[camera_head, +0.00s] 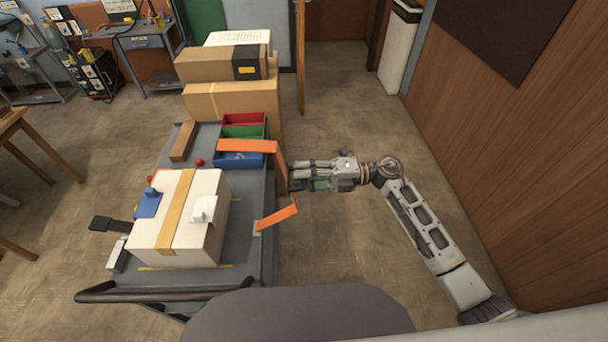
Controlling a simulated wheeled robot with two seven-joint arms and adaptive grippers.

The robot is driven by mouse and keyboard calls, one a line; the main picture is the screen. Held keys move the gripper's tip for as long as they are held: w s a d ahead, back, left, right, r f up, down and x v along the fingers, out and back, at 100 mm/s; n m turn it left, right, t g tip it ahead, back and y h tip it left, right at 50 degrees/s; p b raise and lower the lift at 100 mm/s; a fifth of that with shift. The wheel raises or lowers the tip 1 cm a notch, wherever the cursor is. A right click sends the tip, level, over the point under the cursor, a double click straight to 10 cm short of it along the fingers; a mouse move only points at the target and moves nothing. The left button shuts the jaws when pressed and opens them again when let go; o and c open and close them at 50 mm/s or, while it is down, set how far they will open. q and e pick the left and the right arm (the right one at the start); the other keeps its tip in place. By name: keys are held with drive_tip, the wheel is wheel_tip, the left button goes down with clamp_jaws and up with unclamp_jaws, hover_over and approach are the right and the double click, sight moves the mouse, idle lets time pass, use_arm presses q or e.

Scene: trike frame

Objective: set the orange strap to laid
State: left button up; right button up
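The orange strap (248,146) starts flat over the blue bin at the cart's back right. It bends down past the cart's right edge to the fingertips of my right gripper (293,178). A lower orange length (277,218) runs from there back to a small grey piece at the cart's right edge. The strap is bent, not flat along its whole length. My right gripper points left at the strap's bend, touching or very near it; whether its fingers are closed on it is unclear. My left gripper is not in view.
A white box (148,238) with a tan band (175,212) stands on the grey cart (240,262). Red (243,119), green (243,131) and blue (226,159) bins sit behind it. Cardboard boxes (230,101) are stacked beyond. Floor right of the cart is clear up to the wooden wall.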

clamp_jaws()
idle(0.5)
